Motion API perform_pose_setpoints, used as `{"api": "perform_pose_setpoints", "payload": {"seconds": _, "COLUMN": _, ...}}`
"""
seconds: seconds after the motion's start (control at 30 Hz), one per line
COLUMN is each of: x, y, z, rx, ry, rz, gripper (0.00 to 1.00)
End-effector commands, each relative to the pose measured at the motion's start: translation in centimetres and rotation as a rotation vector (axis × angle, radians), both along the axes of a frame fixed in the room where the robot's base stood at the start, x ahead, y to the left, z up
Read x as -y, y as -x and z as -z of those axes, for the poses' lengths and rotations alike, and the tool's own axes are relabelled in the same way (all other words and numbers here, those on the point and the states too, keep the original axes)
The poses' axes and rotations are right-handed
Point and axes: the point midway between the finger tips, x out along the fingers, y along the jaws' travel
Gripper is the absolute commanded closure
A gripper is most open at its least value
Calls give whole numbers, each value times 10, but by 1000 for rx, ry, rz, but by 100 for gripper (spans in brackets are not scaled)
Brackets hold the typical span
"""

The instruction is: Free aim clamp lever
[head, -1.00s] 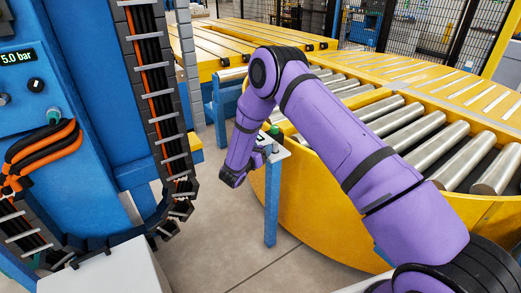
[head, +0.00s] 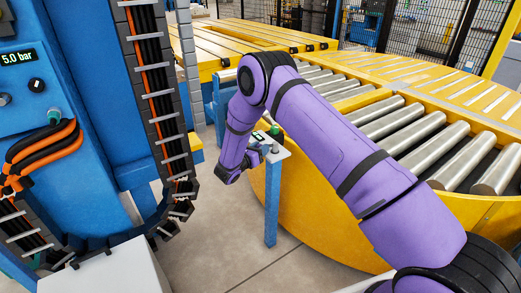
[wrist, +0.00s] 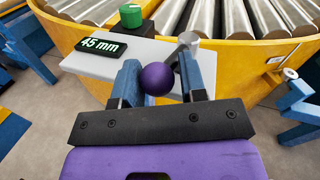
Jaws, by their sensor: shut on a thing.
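The clamp lever shows in the wrist view as a purple ball knob (wrist: 157,80) on a short metal arm that runs to a silver pivot (wrist: 188,40). My gripper (wrist: 159,68) has its two blue fingers on either side of the knob and is shut on it. The pivot stands on a light grey plate (wrist: 150,50), which also carries a display (wrist: 101,46) reading 45 mm and a green knob (wrist: 131,14) on a black block. In the head view my gripper (head: 254,152) is at the plate's left side; the lever is too small to make out there.
A blue post (head: 271,205) holds the plate beside the yellow roller conveyor (head: 330,215). The blue machine (head: 85,95) with a cable chain (head: 160,100) stands to the left. Bare floor (head: 215,235) lies between them.

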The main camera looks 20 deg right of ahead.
Motion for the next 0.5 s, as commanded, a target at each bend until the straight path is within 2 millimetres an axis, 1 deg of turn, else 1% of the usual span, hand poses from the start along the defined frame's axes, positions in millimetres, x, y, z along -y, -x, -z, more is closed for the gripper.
{"api": "perform_pose_setpoints", "payload": {"seconds": 0.03, "x": -2, "y": -4, "z": -1, "rx": 7, "ry": -1, "rz": 22, "gripper": 100}}
{"api": "perform_pose_setpoints", "payload": {"seconds": 0.2, "x": -2, "y": -14, "z": -2, "rx": 9, "ry": -2, "rz": 154, "gripper": 100}}
{"api": "perform_pose_setpoints", "payload": {"seconds": 0.5, "x": 4, "y": -29, "z": -2, "rx": 7, "ry": -1, "rz": 403, "gripper": 100}}
